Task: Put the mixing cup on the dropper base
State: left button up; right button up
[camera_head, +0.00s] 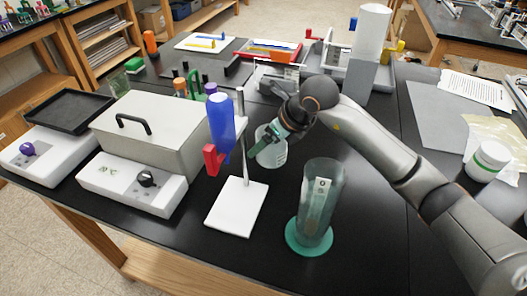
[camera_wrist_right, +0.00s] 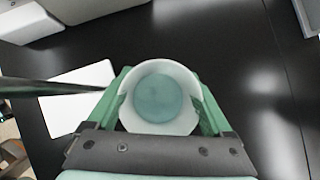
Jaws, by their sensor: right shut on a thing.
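The mixing cup (camera_head: 271,154), a small translucent whitish cup, is in my right gripper (camera_head: 279,138), held above the table. It is just right of the stand's rod. In the right wrist view, the cup (camera_wrist_right: 160,97) sits between the two green fingers of the gripper (camera_wrist_right: 161,88), and I look into its round opening. The dropper base (camera_head: 236,209) is a flat white plate with an upright rod; a blue dropper (camera_head: 221,122) with a red valve (camera_head: 212,159) hangs above it. In the wrist view the plate (camera_wrist_right: 75,108) shows at left, apart from the cup. My left gripper is out of view.
A tall clear cylinder on a round green foot (camera_head: 309,246) stands right of the plate. A grey box-shaped instrument (camera_head: 140,130) is at the left. A white jar (camera_head: 486,161) is at the far right. Black tabletop is bare in front of the plate.

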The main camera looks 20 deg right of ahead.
aim_at(266, 154)
jog(key=shift+f, duration=1.95)
jog(key=shift+f, duration=0.15)
jog(key=o, duration=1.1)
